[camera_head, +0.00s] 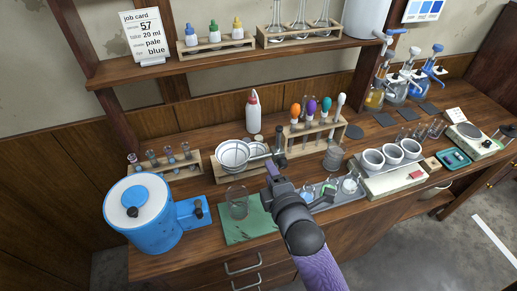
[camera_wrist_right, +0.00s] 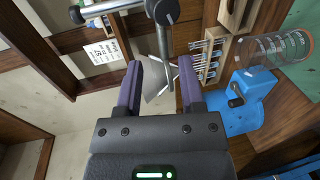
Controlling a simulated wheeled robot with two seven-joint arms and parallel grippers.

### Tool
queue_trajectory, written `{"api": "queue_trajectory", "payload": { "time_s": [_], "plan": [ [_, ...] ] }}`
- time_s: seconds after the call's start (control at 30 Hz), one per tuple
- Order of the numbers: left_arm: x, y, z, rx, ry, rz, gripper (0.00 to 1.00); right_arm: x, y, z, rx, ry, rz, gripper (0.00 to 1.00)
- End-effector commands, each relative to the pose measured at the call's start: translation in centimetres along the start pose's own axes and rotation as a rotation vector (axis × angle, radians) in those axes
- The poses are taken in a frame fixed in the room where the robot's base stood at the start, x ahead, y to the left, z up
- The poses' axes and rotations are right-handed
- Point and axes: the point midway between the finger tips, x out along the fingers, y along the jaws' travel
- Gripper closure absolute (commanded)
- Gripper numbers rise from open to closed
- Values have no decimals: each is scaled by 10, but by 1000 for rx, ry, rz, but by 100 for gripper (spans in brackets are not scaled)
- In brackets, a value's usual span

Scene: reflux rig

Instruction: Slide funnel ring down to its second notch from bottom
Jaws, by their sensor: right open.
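The pale funnel (camera_head: 232,154) sits at the left end of the ring's support, above the bench. A short dark upright post (camera_head: 279,138) stands just right of it. My right gripper (camera_head: 274,168) is beside the funnel, at the post. In the right wrist view its two purple fingers (camera_wrist_right: 160,78) are apart, with nothing clamped between them. A grey metal rod (camera_wrist_right: 164,42) and a dark round knob (camera_wrist_right: 165,11) show just beyond the fingertips. The ring's notches cannot be made out. My left gripper is out of view.
A clear beaker (camera_head: 237,203) stands on a green mat (camera_head: 262,222) below the funnel. A rack with coloured-topped droppers (camera_head: 325,135) is close behind on the right, and a grey tray (camera_head: 318,194) lies right of my arm.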

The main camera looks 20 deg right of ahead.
Motion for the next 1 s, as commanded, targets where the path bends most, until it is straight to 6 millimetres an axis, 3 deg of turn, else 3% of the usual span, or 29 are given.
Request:
{"api": "queue_trajectory", "payload": {
  "time_s": [0.1, 0.3, 0.67, 0.9, 1.0],
  "plan": [
    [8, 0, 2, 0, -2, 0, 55, 31, -2, 0, 3, 1, 2, 51],
    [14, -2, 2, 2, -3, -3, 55, 64, -3, 0, 3, 0, 0, 51],
    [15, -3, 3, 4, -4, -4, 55, 73, -2, 0, 3, 1, -2, 51],
    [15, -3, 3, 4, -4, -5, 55, 73, -2, 0, 3, 1, -2, 100],
    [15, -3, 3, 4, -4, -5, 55, 73, -2, 0, 3, 1, -2, 100]
  ]
}}
